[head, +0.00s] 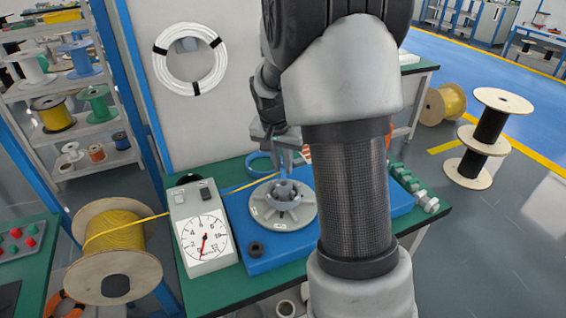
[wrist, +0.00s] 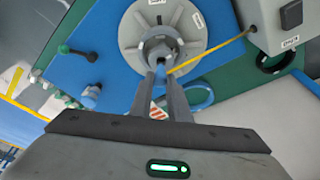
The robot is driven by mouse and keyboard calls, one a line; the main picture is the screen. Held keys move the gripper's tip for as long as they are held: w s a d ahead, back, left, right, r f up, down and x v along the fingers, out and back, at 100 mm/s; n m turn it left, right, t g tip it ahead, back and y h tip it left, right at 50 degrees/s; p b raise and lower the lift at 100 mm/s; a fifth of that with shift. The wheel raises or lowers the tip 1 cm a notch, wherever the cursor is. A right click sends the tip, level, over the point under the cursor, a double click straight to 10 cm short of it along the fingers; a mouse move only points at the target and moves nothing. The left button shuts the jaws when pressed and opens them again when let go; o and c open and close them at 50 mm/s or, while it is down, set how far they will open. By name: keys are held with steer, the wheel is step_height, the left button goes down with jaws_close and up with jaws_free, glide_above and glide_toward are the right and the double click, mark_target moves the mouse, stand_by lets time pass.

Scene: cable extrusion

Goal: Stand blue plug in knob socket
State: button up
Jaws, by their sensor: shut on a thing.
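A round grey disc (head: 262,213) with a raised knob socket (head: 286,192) at its centre lies on a blue base plate (head: 262,262). In the wrist view the disc (wrist: 190,15) is at the top, with the knob socket (wrist: 160,42) just past my fingertips. My gripper (wrist: 163,76) is shut on the small blue plug (wrist: 160,71), mostly hidden between the fingers. In the head view my gripper (head: 287,160) points down just above the socket. I cannot tell whether the plug's tip is inside the socket.
A dial gauge box (head: 203,235) stands left of the disc. A yellow cable (head: 150,218) runs from a big spool (head: 115,240) past the gauge to the disc area. A blue coil (head: 260,165) lies behind. Green-and-grey fittings (head: 413,188) line the right table edge.

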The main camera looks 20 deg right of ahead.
steer(key=shift+f+b, duration=1)
steer(key=shift+f, duration=0.45)
steer(key=shift+f+b, duration=0.35)
steer(key=shift+f, duration=0.05)
steer(key=o, duration=0.9)
steer(key=shift+r+p, duration=2.7)
steer(key=shift+r, duration=1.35)
